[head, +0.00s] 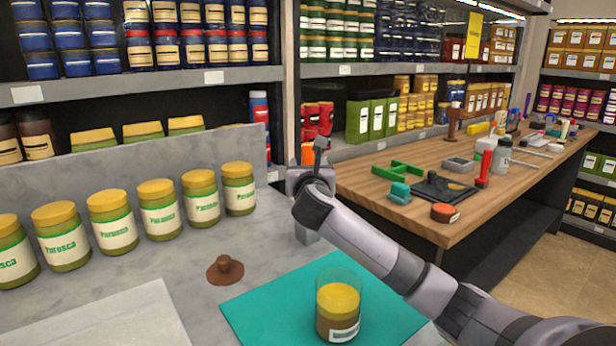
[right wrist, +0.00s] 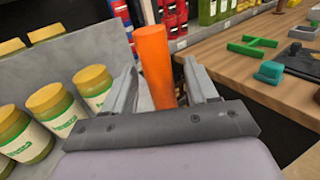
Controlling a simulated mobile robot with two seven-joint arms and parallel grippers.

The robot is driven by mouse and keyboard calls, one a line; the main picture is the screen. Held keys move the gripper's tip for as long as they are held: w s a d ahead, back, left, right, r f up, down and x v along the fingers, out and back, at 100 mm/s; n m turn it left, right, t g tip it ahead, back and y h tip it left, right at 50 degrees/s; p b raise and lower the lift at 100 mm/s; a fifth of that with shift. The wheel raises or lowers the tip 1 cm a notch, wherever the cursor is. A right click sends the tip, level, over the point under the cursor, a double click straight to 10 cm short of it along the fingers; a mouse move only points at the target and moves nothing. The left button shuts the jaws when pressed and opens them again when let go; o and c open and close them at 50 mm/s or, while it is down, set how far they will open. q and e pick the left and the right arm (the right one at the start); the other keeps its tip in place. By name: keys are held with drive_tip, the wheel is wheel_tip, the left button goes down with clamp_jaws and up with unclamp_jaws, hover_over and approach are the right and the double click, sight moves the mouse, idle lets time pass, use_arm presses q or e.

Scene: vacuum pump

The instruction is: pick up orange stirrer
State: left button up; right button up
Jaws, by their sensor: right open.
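The orange stirrer (head: 307,154) shows as a small orange upright piece just beyond my right gripper in the head view. In the right wrist view it is a thick orange cylinder (right wrist: 153,58), standing nearly upright. My right gripper (head: 317,158) is open, with its fingers pointing away from me. In the wrist view the stirrer appears between the two fingers, with a gap on either side. Its lower end is hidden behind the gripper body. I cannot tell how deep it is between the fingers. My left gripper is not in view.
A row of green jars with yellow lids (head: 160,209) stands on the left. A brown knobbed lid (head: 225,269) and a glass of layered liquid (head: 338,305) on a teal mat (head: 265,300) are in front. A cluttered wooden table (head: 375,185) is on the right.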

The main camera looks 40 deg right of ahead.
drive_tip(key=shift+w+d, duration=0.15)
drive_tip(key=shift+w, duration=0.05)
drive_tip(key=shift+c, duration=0.4)
clamp_jaws()
drive_tip(key=shift+r, duration=0.1)
